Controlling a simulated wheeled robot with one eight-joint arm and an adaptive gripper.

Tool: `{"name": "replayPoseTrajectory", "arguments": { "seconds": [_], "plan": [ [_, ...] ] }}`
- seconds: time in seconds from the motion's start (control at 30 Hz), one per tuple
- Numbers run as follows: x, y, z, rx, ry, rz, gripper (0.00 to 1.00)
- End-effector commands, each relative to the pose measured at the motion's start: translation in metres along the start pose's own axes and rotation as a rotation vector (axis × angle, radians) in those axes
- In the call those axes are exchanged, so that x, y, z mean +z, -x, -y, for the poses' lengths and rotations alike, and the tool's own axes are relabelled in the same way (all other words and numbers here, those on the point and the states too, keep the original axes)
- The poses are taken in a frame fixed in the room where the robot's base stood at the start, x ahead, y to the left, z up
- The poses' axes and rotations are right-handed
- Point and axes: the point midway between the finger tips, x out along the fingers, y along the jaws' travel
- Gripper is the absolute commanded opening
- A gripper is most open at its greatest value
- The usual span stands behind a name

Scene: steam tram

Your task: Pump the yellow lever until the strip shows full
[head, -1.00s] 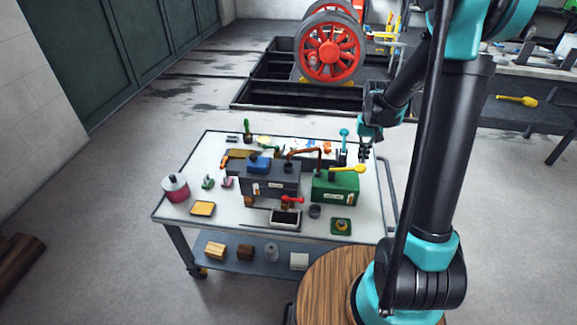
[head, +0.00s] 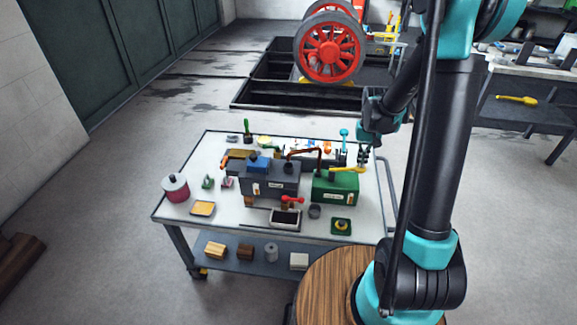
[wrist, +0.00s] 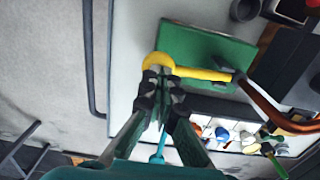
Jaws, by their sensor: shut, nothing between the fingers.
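The yellow lever (head: 345,169) lies almost level across the top of a green box (head: 335,187) at the right of the trolley. My gripper (head: 363,160) is shut and empty at this outer end. In the wrist view the fingertips (wrist: 160,72) overlap the rounded end from above; whether they touch it I cannot tell. A pale label shows on the green box's front, but I cannot make out a strip reading.
A copper pipe (head: 305,152) rises beside the lever's inner end, from a dark tank (head: 270,180). A turquoise-topped post (head: 344,140) stands just behind. A red-handled tap (head: 291,199) and grey cup (head: 314,211) are in front. The trolley's rail (head: 388,195) runs at right.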

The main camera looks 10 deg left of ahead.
Motion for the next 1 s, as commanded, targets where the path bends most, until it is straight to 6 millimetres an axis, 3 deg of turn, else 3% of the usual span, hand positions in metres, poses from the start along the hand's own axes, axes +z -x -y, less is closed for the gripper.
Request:
{"name": "replayPoseTrajectory", "arguments": {
  "seconds": [0.8, 1.0],
  "plan": [
    [0.000, -0.041, 0.000, 0.000, 0.000, 0.000, 0.00],
    [0.001, -0.034, 0.000, 0.000, 0.000, 0.000, 0.00]
  ]
}}
